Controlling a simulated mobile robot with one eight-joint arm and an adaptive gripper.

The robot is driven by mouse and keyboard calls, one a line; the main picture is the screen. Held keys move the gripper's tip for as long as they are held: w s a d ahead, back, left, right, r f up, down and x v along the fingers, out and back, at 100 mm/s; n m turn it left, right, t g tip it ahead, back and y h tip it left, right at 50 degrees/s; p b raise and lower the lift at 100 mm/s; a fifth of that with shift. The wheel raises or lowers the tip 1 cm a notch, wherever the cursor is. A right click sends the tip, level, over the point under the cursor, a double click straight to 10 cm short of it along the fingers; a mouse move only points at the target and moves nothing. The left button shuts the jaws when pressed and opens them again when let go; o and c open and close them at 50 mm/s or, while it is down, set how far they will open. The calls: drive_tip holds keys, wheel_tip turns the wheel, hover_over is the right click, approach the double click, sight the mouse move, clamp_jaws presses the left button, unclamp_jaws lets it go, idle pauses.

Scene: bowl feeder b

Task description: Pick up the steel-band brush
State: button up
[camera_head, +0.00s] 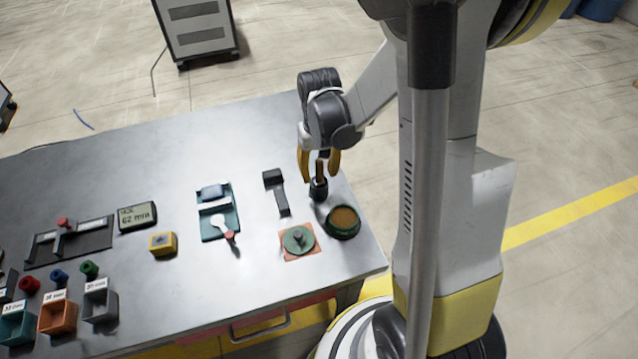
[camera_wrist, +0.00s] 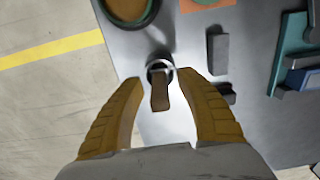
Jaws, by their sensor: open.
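What looks like the steel-band brush stands upright near the table's right edge. Its brown handle (camera_head: 319,166) points up, with a dark round part (camera_head: 319,188) below. In the wrist view the brown handle (camera_wrist: 160,94) shows between the fingers, with a bright metal ring (camera_wrist: 159,64) around the dark part beyond it. My gripper (camera_head: 319,177) is open, pointing down, with one yellow finger on each side of the handle. In the wrist view gaps show between the handle and both fingertips (camera_wrist: 162,82). Whether the dark part is the brush's own or a holder I cannot tell.
A green-rimmed bowl (camera_head: 343,234) with brown contents stands close in front. A dark block with a grey bar (camera_head: 281,201) lies to the left. The table's rear is clear.

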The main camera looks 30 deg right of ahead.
sight(319, 160)
clamp_jaws()
drive_tip(key=shift+r, duration=0.15)
drive_tip(key=shift+r+p, duration=0.45)
drive_tip(key=shift+r, duration=0.15)
wheel_tip(319, 160, up, 3)
drive_tip(key=shift+f+p, duration=0.1)
drive_tip(key=shift+p, duration=0.6)
drive_tip(key=s+d+r+p, duration=0.3)
drive_tip(key=s+d+r, duration=0.4)
drive_tip(key=d, duration=0.2)
drive_tip(key=shift+d, duration=0.2)
